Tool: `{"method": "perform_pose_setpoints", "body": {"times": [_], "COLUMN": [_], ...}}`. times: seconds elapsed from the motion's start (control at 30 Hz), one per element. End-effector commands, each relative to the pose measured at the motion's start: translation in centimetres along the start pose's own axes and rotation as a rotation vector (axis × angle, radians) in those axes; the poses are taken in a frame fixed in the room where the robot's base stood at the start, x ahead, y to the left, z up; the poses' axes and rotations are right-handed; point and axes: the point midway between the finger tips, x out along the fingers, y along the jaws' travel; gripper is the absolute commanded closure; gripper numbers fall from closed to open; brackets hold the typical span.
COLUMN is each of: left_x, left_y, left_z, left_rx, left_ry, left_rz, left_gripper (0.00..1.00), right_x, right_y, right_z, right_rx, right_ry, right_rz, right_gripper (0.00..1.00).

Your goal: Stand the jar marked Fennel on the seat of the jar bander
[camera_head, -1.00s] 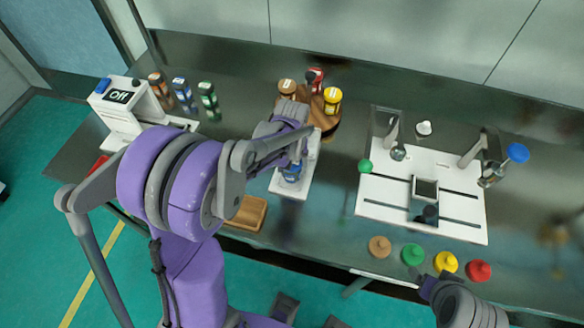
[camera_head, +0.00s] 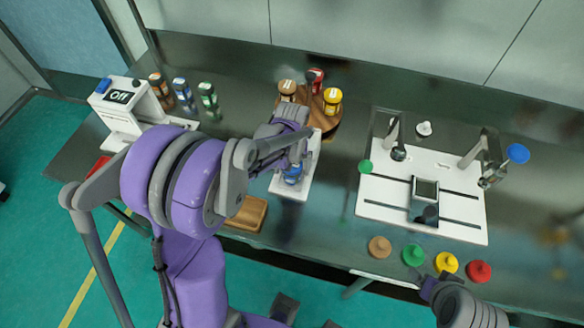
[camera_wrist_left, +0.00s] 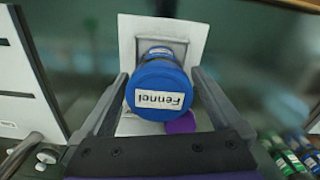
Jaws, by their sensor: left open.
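The Fennel jar (camera_wrist_left: 158,86) has a blue lid with a white label. In the left wrist view it stands between the two fingers of my left gripper (camera_wrist_left: 160,98), which is open around it. In the head view the jar (camera_head: 292,174) is a small blue patch on a white stand (camera_head: 287,191), partly hidden by my left gripper (camera_head: 293,160). The wrist view shows the white plate (camera_wrist_left: 193,32) of this stand behind the jar. I cannot tell whether the fingers touch the jar. My right gripper (camera_head: 430,286) shows only partly at the lower right.
A white machine reading Off (camera_head: 118,97) stands at the left. Several jars stand beside it, and more on a round wooden board (camera_head: 318,118). A wooden tray (camera_head: 248,214) lies in front. A white panel with posts (camera_head: 385,205) and several coloured knobs (camera_head: 413,255) are at the right.

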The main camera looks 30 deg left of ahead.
Motion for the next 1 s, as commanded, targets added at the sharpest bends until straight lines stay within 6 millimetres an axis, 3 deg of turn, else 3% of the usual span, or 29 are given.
{"method": "perform_pose_setpoints", "body": {"times": [0.4,0.7,0.87,1.0], "left_x": [-8.6,-11.7,-12.8,-13.5], "left_y": [0.0,0.0,0.3,0.4], "left_z": [0.0,0.3,3.1,7.6], "left_rx": [-0.001,0.006,0.068,0.173], "left_ry": [0.001,0.006,0.071,0.185], "left_rz": [0.000,0.002,0.019,0.047], "left_gripper": [0.00,0.00,0.00,0.00], "right_x": [-0.8,-1.1,-1.0,-1.0], "right_y": [0.0,0.0,0.0,0.0], "right_z": [-0.8,-1.1,-1.1,-1.0], "right_rx": [0.000,0.000,0.000,0.000], "right_ry": [0.007,0.009,0.009,0.009], "right_rz": [0.000,0.000,0.000,0.000], "right_gripper": [0.21,0.21,0.21,0.21]}}
